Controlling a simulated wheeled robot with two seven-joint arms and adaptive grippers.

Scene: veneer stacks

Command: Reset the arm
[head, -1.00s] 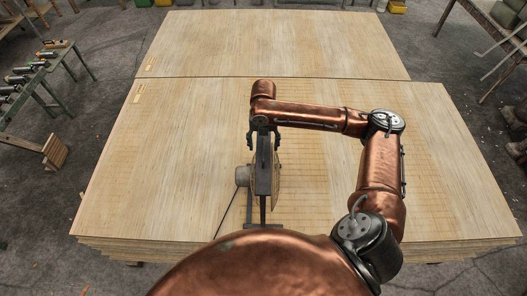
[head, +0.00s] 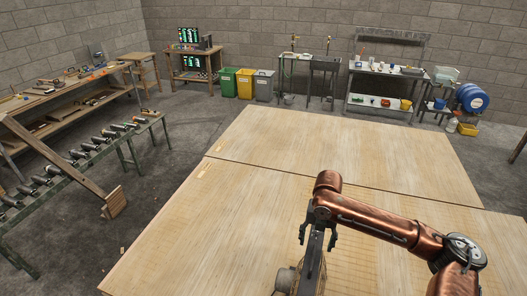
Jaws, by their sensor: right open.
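My right arm reaches in from the lower right over the veneer stacks. My right gripper (head: 318,238) points down with its two dark fingers spread apart. Between and below the fingers is the dark upright part of a device (head: 311,266) with a grey rounded part (head: 287,279) at its left. I cannot tell whether the fingers touch it. The device's lower end is cut off by the picture's bottom edge. The near veneer stack (head: 215,235) lies under the arm, and the far veneer stack (head: 330,148) lies behind it. My left gripper is not in view.
A green roller stand (head: 132,150) and a tool-covered workbench (head: 75,92) stand at the left. Yellow, green (head: 229,82) and grey bins, a monitor desk (head: 190,68) and shelves line the back wall. The far stack's top is clear.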

